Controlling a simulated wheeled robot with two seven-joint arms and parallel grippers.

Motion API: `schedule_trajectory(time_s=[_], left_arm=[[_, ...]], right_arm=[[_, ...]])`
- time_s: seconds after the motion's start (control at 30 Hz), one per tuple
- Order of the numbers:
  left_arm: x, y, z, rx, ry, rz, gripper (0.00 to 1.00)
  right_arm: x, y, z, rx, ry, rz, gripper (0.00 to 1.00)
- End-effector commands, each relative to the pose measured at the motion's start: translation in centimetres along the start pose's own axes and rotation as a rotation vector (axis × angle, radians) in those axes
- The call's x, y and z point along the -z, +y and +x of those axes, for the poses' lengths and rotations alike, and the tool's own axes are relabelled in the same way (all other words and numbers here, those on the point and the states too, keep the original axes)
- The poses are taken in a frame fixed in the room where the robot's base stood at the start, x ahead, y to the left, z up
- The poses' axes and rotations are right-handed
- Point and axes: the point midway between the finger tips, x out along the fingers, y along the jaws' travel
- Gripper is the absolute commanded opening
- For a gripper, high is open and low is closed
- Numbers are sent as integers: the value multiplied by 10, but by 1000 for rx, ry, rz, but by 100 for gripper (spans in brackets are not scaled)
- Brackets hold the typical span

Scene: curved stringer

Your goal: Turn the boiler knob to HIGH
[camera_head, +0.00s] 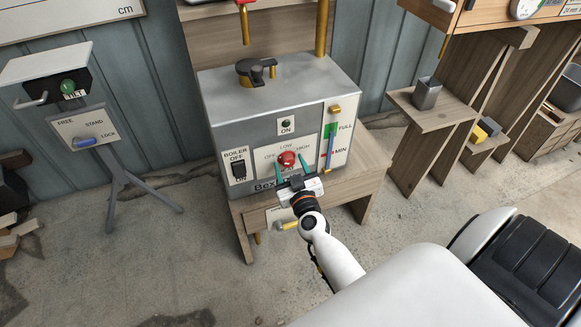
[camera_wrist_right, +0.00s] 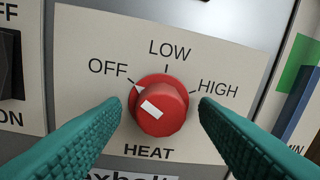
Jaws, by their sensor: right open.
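The red boiler knob (camera_head: 287,158) is on the front panel of the grey boiler (camera_head: 222,130). In the right wrist view the knob (camera_wrist_right: 160,108) sits above the word HEAT, with OFF, LOW and HIGH around it. Its white pointer is toward OFF, at the upper left. My right gripper (camera_head: 290,168) is in front of the panel, its green fingers apart. In the wrist view the right gripper's fingertips (camera_wrist_right: 160,104) are on either side of the knob, with visible gaps. My left gripper is not in view.
A black BOILER switch (camera_head: 238,171) is left of the knob. A level gauge (camera_head: 330,150) marked FULL and MIN is to the right. The boiler stands on a wooden stand (camera_head: 362,185).

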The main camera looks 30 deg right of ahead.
Motion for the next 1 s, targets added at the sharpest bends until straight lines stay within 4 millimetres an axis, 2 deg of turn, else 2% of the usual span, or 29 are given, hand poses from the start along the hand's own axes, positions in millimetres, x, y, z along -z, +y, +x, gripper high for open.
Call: schedule_trajectory(time_s=[0.07,0.33,0.67,0.9,0.93,1.0], left_arm=[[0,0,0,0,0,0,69],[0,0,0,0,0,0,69],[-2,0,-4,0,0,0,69],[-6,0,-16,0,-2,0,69],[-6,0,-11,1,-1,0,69],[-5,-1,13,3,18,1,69]], right_arm=[[0,0,0,0,0,0,55],[0,0,0,0,0,0,11],[-2,0,0,-1,3,47,11],[-3,0,-1,-4,14,191,11],[-3,0,-1,-5,16,216,11],[-4,0,-1,-6,20,278,11]])
